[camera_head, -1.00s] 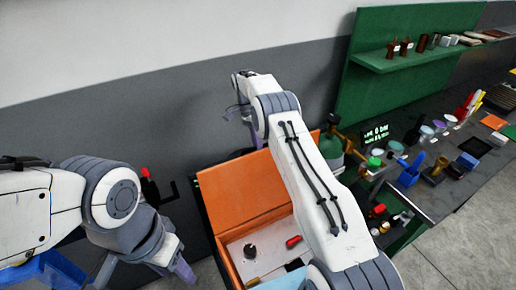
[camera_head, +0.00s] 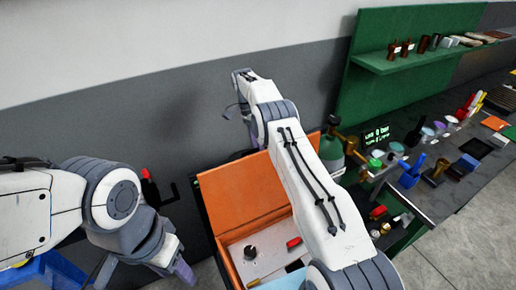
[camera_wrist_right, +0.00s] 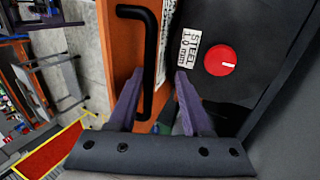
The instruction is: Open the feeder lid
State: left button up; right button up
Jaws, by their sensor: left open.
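In the head view an orange panel (camera_head: 243,193), which looks like the lid, stands tilted up behind an open box with a pale inside (camera_head: 262,250). The right wrist view shows an orange panel (camera_wrist_right: 120,60) with a black bar handle (camera_wrist_right: 150,50). My right gripper (camera_wrist_right: 159,80) is open, its purple fingers on either side of the handle's bar, with visible gaps. In the head view my right gripper (camera_head: 244,112) is small and partly hidden by its arm. My left gripper (camera_head: 183,270) is low at the left, away from the panel, and partly hidden.
A black face with a red knob (camera_wrist_right: 221,60) and a steel label (camera_wrist_right: 189,48) lies right of the handle. A green gas bottle (camera_head: 332,152) stands right of my right arm. A cluttered bench (camera_head: 440,190) fills the right. A grey wall (camera_head: 150,110) is behind.

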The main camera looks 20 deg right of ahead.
jog(key=shift+f, duration=0.1)
dwell(0.6)
jog(key=s+d+r+b, duration=0.7)
jog(key=s+r+b, duration=0.2)
jog(key=r+b, duration=0.2)
jog(key=shift+d+b, duration=0.35)
jog(key=shift+a, duration=0.1)
dwell(0.3)
